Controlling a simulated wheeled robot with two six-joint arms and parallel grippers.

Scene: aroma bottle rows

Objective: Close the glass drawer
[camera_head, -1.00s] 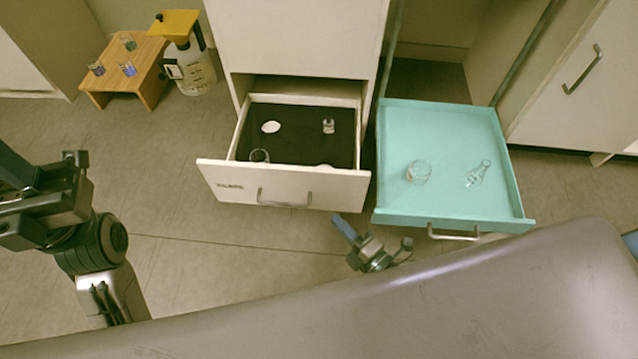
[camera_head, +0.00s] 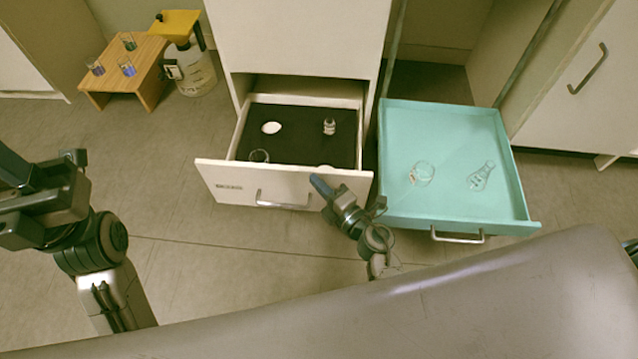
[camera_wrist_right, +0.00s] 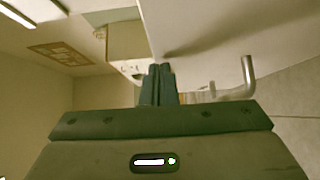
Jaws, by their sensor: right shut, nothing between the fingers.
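The white drawer (camera_head: 225,187) in the middle cabinet stands pulled out. It has a small label (camera_head: 229,187) that I cannot read and a metal handle (camera_head: 284,203). A turquoise drawer (camera_head: 455,220) to its right is also pulled out, with its own handle (camera_head: 457,237). My right gripper (camera_head: 321,187) is shut and empty, with its tips at the white drawer's front, by the handle's right end; contact is unclear. In the right wrist view, its fingers (camera_wrist_right: 158,84) are together before a pale panel. My left gripper (camera_head: 18,168) is at the left edge, its tips unclear.
The turquoise drawer holds a beaker (camera_head: 422,173) and a flask (camera_head: 482,176). A wooden stand (camera_head: 150,82) with glassware is at the upper left. The floor before the drawers is clear.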

